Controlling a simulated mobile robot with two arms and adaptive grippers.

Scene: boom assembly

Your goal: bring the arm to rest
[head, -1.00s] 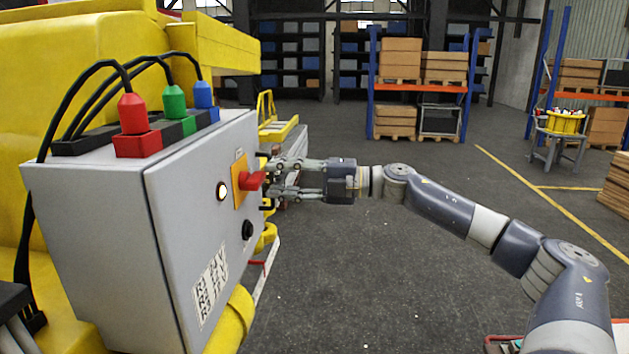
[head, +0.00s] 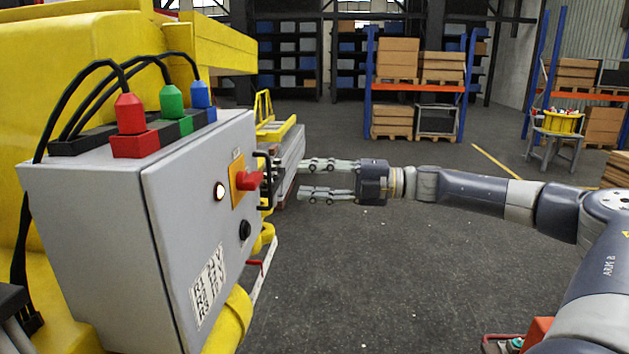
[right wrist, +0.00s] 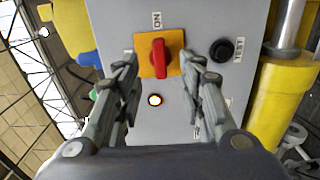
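My right gripper (head: 302,180) is open and empty, to the right of the grey control box (head: 85,235) and apart from it. The box face carries a red rotary switch (head: 249,180) on an orange plate. The switch also shows in the right wrist view (right wrist: 159,58), between and beyond my open fingers (right wrist: 165,80), with its handle in line with the "ON" label. A lit white lamp (head: 219,191) and a black "TEST" button (head: 245,230) are on the same face. My left gripper is not in view.
Red, green and blue plugs with black cables (head: 129,114) stand on top of the box. Yellow machine parts (head: 60,60) are behind it. Open floor (head: 400,280) lies below my right arm. Shelving with boxes (head: 415,85) stands far back.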

